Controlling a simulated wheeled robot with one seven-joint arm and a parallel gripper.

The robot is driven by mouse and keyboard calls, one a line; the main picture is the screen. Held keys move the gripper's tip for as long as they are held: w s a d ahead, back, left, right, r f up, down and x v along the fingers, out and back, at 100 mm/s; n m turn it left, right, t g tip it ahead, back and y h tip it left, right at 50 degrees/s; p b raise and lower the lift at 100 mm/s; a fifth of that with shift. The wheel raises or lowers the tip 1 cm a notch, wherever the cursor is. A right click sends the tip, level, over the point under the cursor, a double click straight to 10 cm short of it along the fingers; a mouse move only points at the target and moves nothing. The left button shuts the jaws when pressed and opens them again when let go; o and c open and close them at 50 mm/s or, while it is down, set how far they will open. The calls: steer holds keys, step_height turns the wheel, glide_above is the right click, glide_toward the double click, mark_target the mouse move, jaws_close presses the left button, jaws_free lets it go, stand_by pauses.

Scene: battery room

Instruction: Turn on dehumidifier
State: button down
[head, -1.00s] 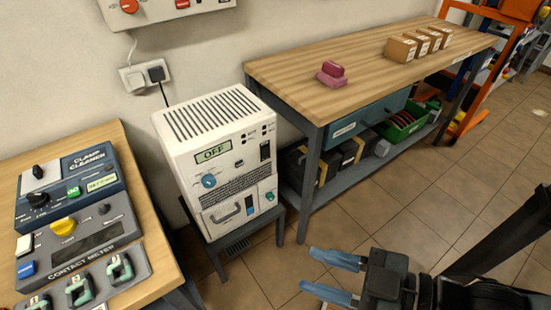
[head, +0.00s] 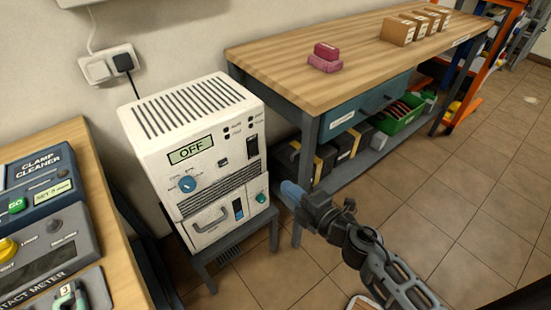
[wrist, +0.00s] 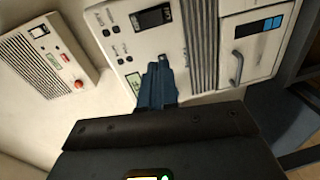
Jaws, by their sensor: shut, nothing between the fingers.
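The white dehumidifier (head: 195,150) stands on a small grey stand in the head view, and its display (head: 191,149) reads OFF. My gripper (head: 287,190) is shut and empty, in front of the unit's lower right side. In the wrist view the dehumidifier (wrist: 205,50) appears turned sideways, with its handle (wrist: 237,60) at right. My blue fingers (wrist: 157,80) cover part of its front there; the dial is not visible. I cannot tell any contact.
A wooden workbench (head: 290,85) with pink blocks (head: 325,58) stands behind and right. A bench with meters (head: 45,230) is at left. A wall socket (head: 108,66) holds the plug. A wall box (wrist: 50,60) with a red knob shows in the wrist view. Floor at right is open.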

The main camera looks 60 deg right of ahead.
mark_target(255, 154)
steer(key=shift+w+d+f+h, duration=0.15)
steer(key=shift+w+d+f, duration=0.05)
steer(key=shift+d, duration=0.45)
steer(key=shift+w+d+f+h, duration=0.15)
steer(key=shift+d, duration=0.45)
steer(key=shift+w, duration=0.1)
steer(key=x, duration=1.3)
steer(key=shift+w+d+f+b, duration=0.1)
steer(key=shift+w+d+b, duration=0.05)
steer(key=shift+w+b, duration=0.2)
steer(key=shift+f, duration=0.15)
